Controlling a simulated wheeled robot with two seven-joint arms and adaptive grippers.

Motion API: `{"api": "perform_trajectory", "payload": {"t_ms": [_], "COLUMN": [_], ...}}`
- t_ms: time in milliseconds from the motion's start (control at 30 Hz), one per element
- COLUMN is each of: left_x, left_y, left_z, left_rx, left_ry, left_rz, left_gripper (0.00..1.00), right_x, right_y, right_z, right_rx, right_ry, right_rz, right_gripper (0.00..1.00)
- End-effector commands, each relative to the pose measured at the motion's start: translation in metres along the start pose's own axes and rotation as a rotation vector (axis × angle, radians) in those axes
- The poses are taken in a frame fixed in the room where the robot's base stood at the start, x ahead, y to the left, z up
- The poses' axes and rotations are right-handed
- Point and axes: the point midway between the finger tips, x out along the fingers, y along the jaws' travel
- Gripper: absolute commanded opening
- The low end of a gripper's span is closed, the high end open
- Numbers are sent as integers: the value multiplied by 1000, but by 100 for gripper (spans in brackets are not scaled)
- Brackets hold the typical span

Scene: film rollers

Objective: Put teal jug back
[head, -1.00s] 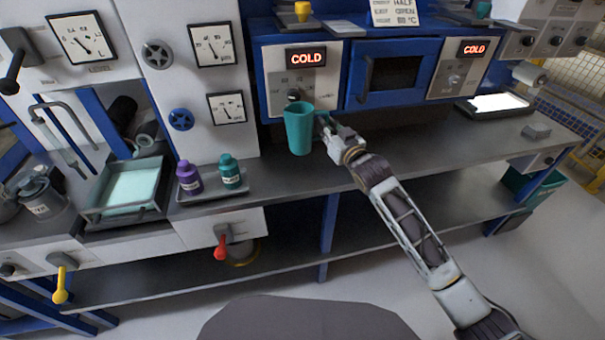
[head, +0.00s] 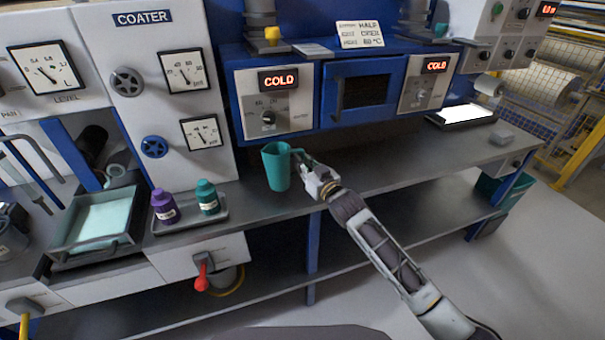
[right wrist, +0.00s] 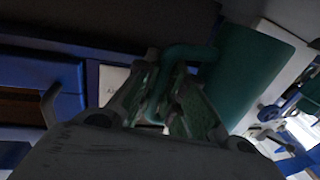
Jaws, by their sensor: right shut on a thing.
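The teal jug (head: 276,168) is upright at the bench, right of the tray with the two bottles. My right gripper (head: 303,166) is shut on the jug's handle, on the jug's right side. In the right wrist view the fingers (right wrist: 172,100) close around the handle, and the jug's body (right wrist: 245,75) is at upper right. I cannot tell whether the jug's base touches the bench or hangs just above it. My left gripper is not in view.
The grey bench (head: 375,168) is clear to the right of the jug. A small tray (head: 222,215) holds a purple bottle (head: 164,205) and a teal bottle (head: 207,196). A blue oven unit with COLD displays (head: 278,79) stands behind. A bath tray (head: 72,262) is at left.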

Motion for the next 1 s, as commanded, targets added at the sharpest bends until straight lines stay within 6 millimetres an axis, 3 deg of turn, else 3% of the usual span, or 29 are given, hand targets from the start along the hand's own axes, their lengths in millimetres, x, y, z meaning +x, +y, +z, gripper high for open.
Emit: {"api": "perform_trajectory", "payload": {"t_ms": [267,600,767,1000], "left_x": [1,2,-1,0], "left_y": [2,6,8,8], "left_z": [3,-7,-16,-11], "left_rx": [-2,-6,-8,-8], "left_ry": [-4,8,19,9], "left_rz": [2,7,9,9], "left_gripper": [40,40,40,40], "right_x": [0,0,0,0], "right_y": [0,0,0,0], "right_z": [3,34,36,37], "right_rx": [1,2,1,1], "right_ry": [1,1,3,2], "right_rz": [0,-1,-1,-1], "right_gripper": [0,0,0,0]}}
